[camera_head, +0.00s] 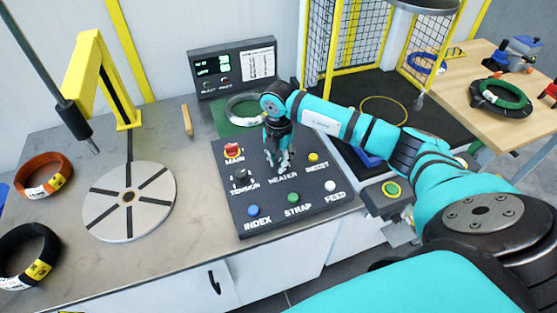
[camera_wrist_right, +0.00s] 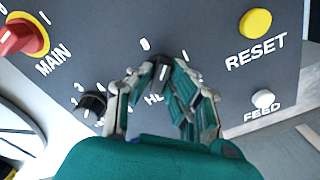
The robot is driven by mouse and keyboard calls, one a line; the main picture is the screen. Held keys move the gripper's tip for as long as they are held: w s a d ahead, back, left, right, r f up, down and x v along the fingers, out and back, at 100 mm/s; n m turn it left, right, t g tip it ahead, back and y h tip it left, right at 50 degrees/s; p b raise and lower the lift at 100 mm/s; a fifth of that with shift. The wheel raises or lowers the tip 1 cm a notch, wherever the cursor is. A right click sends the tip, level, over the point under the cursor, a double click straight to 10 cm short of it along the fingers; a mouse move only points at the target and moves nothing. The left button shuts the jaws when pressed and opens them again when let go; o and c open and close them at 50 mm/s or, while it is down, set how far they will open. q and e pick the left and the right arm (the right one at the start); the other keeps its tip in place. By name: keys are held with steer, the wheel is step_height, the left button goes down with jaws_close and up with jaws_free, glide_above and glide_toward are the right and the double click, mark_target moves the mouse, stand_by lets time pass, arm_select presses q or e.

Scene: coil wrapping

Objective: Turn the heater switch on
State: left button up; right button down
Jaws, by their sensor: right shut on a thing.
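The dark control panel (camera_head: 240,212) lies on the metal bench, with labels MAIN, TENSION, HEATER, RESET, INDEX, STRAP and FEED. My right gripper (camera_head: 281,168) reaches down over the HEATER place in the head view. In the right wrist view my right gripper (camera_wrist_right: 163,80) is shut on the dark heater switch (camera_wrist_right: 163,70), whose top shows a white line between the fingertips. The marks 0 and I are printed above it. The fingers hide part of the HEATER label. My left gripper is not in view.
The red MAIN switch (camera_head: 233,150) and the black TENSION knob (camera_head: 241,177) are left of the gripper. The yellow RESET button (camera_head: 313,157) is to its right. A slotted disc (camera_head: 130,200) and coils, orange (camera_head: 43,175) and black (camera_head: 28,254), lie left. A display (camera_head: 233,68) stands behind.

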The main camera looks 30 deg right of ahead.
mark_target(278, 162)
steer(key=m, duration=0.4)
steer(key=shift+w+r+m, duration=0.1)
steer(key=shift+r+m, duration=0.05)
steer(key=shift+m, duration=0.15)
steer(key=m+p, duration=0.1)
steer(key=m, duration=0.3)
steer(key=shift+m, duration=0.3)
steer(key=c, duration=1.3)
jaws_free()
step_height(278, 162, up, 12)
steer(key=shift+f, duration=0.1)
